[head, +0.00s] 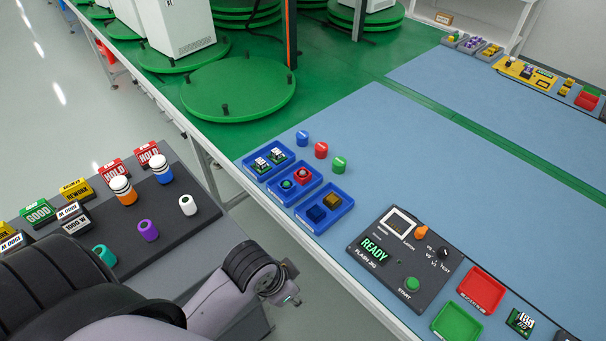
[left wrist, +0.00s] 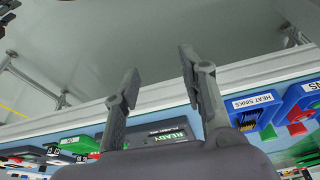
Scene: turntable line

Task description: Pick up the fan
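Two small fan-like parts, one red (head: 302,174) and one green and grey (head: 287,184), sit in the middle blue tray (head: 281,198) on the table in the head view. In the left wrist view, a blue tray with a cut-off label ending in "NS" (left wrist: 313,87) holds red and green parts at the right edge. My left gripper (head: 286,288) is beside the table's near edge, over the floor, apart from the trays. In the left wrist view, its fingers (left wrist: 160,66) are spread with nothing between them. My right gripper is out of view.
A blue tray of chip-like parts (head: 250,166) and the heat sinks tray (head: 316,229) flank the middle one. A black READY panel (head: 405,278), a red tray (head: 481,290) and a green tray (head: 457,326) lie right. Colored cylinders stand on the dark side bench (head: 160,222).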

